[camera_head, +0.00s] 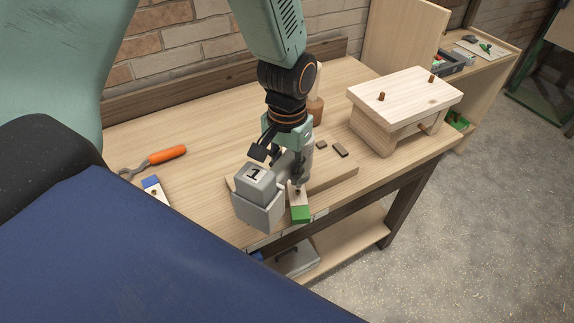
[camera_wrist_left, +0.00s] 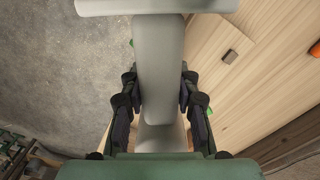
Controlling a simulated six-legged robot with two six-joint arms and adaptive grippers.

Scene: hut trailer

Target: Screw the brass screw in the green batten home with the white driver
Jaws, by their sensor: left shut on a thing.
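The left wrist view shows the handle (camera_wrist_left: 157,70) between both fingers (camera_wrist_left: 160,103). The driver's nose end points down over the green batten (camera_head: 300,213), a short pale piece with a green end near the table's front edge. The driver and fingers cover part of the batten. I cannot make out the brass screw, nor whether the driver's tip touches it. My right gripper is in neither view.
A pale board (camera_head: 335,179) with small dark blocks (camera_head: 340,150) lies under the work. A wooden stool-like piece (camera_head: 400,100) stands at right. An orange-handled tool (camera_head: 167,155) and a blue-ended batten (camera_head: 151,183) lie at left. The table's back left is clear.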

